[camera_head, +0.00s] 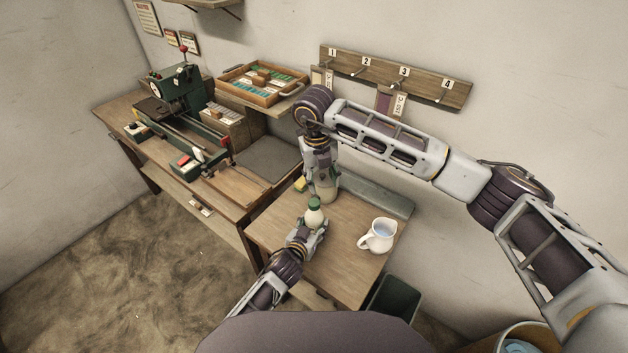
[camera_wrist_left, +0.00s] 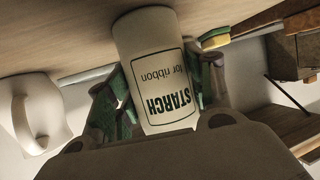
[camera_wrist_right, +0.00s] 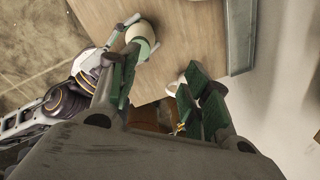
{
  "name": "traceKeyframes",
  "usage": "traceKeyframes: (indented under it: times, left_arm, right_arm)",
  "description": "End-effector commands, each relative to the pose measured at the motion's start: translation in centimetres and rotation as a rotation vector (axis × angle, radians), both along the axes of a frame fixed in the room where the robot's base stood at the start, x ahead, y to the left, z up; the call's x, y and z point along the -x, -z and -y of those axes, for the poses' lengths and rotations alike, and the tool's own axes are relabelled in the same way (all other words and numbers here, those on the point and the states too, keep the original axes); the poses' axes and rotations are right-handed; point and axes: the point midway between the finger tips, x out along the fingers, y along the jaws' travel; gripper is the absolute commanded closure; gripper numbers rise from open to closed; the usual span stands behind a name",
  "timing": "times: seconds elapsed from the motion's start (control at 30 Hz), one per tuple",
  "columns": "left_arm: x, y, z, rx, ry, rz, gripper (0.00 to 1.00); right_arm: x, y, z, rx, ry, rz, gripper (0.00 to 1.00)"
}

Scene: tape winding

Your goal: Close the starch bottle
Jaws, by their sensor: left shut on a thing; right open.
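The bottle's top end is out of that view. My right gripper (camera_head: 322,190) points down just behind the bottle, open and empty. In the right wrist view the bottle (camera_wrist_right: 141,36) is beyond the left finger, outside the jaws.
A white jug (camera_head: 378,236) stands on the right of the small table (camera_head: 345,270). A yellow-green sponge (camera_head: 300,184) lies at its back left. A workbench (camera_head: 225,190) with a green machine (camera_head: 178,90) is on the left. A dark bin (camera_head: 392,298) stands below the right edge.

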Motion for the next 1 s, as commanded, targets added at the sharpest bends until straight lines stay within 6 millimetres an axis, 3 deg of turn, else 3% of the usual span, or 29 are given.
traceKeyframes:
  times: [1.0]
  left_arm:
    - [0.0, -0.1, 0.0, 0.0, 0.0, 0.001, 1.0]
  right_arm:
    - [0.9, 0.1, -1.5, -0.047, -0.832, -0.093, 0.52]
